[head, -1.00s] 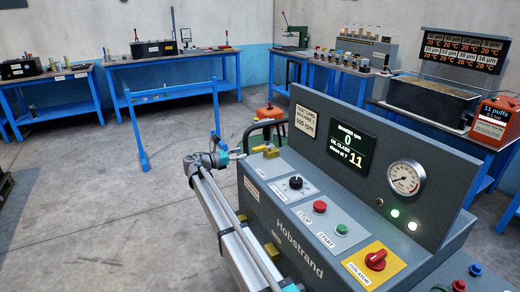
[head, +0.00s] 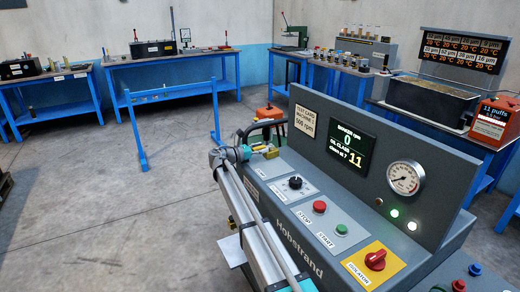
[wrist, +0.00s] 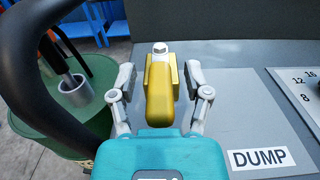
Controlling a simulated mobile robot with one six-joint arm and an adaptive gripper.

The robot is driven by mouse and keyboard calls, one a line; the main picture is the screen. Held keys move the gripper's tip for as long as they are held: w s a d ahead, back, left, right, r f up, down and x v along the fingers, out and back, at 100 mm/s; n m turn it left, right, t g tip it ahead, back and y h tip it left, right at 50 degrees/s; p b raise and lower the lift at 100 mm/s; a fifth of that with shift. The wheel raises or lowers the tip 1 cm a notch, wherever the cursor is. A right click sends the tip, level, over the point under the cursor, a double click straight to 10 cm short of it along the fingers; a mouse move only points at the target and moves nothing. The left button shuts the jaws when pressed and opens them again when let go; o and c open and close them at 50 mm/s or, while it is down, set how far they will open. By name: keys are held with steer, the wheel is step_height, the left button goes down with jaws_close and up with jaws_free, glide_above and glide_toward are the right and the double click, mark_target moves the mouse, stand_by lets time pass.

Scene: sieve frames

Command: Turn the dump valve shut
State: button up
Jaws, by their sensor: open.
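The dump valve's yellow lever (wrist: 160,88) lies over the grey panel in the wrist view, with a pale hex nut at its far end. The DUMP label (wrist: 258,158) is to its right. My gripper (wrist: 160,90) is open, with one finger on each side of the yellow lever and a visible gap on both sides. In the head view the yellow lever (head: 270,153) shows small at the left end of the console, and my gripper (head: 252,153) is at it, partly hidden by my arm.
A thick black hose (wrist: 45,75) curves close by on the left, above a green drum (wrist: 75,125). The console (head: 300,240) carries a red stop button (head: 319,207), a green start button (head: 341,229) and a red isolator knob (head: 376,260). Open floor lies to the left.

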jaws_close()
steer(key=shift+s+a, duration=0.1)
steer(key=shift+a, duration=0.1)
stand_by(0.4)
steer(key=shift+d+t, duration=0.1)
steer(key=shift+t, duration=0.2)
